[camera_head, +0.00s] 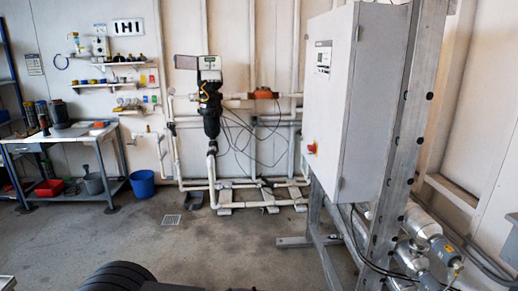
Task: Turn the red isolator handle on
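The red isolator handle (312,148) is small and sits with yellow around it on the left-facing side of the grey control cabinet (362,110), low down near its edge. It is seen at a slant and is too small for me to tell which way it is turned. Neither of my grippers is in view, and nothing touches the handle.
A perforated metal post (407,130) stands right of the cabinet, with pipework (425,230) below it. White pipes and a black filter unit (210,115) line the back wall. A workbench (62,138) and blue bucket (142,184) stand left. The middle floor is clear.

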